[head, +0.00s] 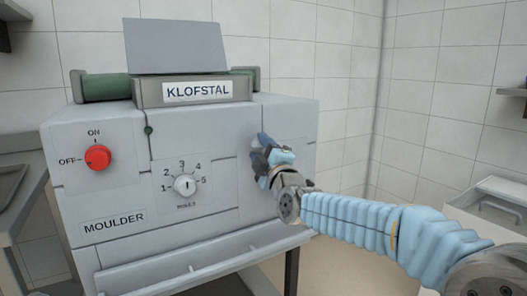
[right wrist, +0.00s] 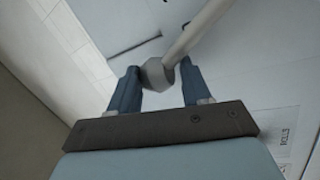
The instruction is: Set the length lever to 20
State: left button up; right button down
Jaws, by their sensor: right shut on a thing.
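The moulder (head: 135,195) is a grey machine with a KLOFSTAL plate on top. My right gripper (head: 262,155) is at the right part of its front panel and hides the length lever and any scale there. In the right wrist view, the lever (right wrist: 195,33) is a pale rod with a grey rounded knob. The knob sits between the two blue fingers of my right gripper (right wrist: 158,82), which is shut on it. A dark straight slot (right wrist: 135,46) shows in the pale panel near the lever. No length number can be read. My left gripper is not in view.
The panel carries a red ON/OFF knob (head: 97,157) and a white rolls dial (head: 185,185) marked 1 to 5. A sloping tray (head: 200,262) juts out below. A grey counter (head: 22,190) stands at the left, and a pale cabinet (head: 495,205) at the right.

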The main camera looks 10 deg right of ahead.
jog(key=shift+d+r, duration=0.1)
jog(key=shift+d, duration=0.1)
jog(key=c, duration=0.7)
grip_release()
jog(key=shift+o, duration=0.4)
jog(key=shift+s, duration=0.1)
jog(key=shift+s+f, duration=0.2)
jog(key=shift+s, duration=0.1)
jog(key=b+v, duration=0.1)
jog(key=v, duration=1.2)
jog(key=shift+b, duration=0.35)
